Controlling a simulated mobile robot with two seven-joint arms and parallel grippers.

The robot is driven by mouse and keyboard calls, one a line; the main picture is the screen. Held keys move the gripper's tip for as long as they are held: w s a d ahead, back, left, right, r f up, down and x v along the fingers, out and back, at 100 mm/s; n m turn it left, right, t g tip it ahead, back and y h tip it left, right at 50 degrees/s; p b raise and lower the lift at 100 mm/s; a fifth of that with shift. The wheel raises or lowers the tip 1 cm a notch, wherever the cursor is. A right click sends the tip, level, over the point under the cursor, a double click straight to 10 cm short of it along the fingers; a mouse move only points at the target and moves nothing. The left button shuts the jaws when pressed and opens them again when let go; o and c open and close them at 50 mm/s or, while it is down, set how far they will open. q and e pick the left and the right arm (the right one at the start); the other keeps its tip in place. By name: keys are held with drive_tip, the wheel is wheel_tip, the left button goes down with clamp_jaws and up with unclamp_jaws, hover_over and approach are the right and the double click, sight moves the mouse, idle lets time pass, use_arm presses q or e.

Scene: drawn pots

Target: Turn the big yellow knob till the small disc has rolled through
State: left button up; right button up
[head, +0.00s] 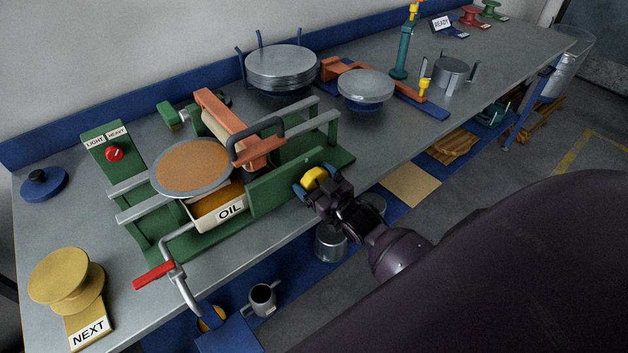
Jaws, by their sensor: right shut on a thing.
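The yellow knob (315,177) is on the front right side of the green machine (290,187). My right gripper (312,182) is shut on it, and its fingers hide part of the knob. A round disc (192,167) with a tan top and grey rim lies flat on the machine's grey rails, left of the orange bridge (238,130) with its black handle. The disc's right edge is close to the bridge; I cannot tell if it touches. My left gripper is not in view.
An oil tray (215,208) and a red-handled crank (155,275) are at the machine's front. A yellow spool (62,275) stands by a NEXT label. Stacked grey discs (282,66) and another disc stack (366,86) stand behind.

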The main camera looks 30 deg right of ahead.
drive_tip(key=shift+m, duration=1.5)
drive_tip(key=o, duration=0.8)
drive_tip(key=shift+c, duration=0.2)
drive_tip(key=s+d+b, duration=0.1)
drive_tip(key=s, duration=0.9)
drive_tip(key=shift+s, duration=0.4)
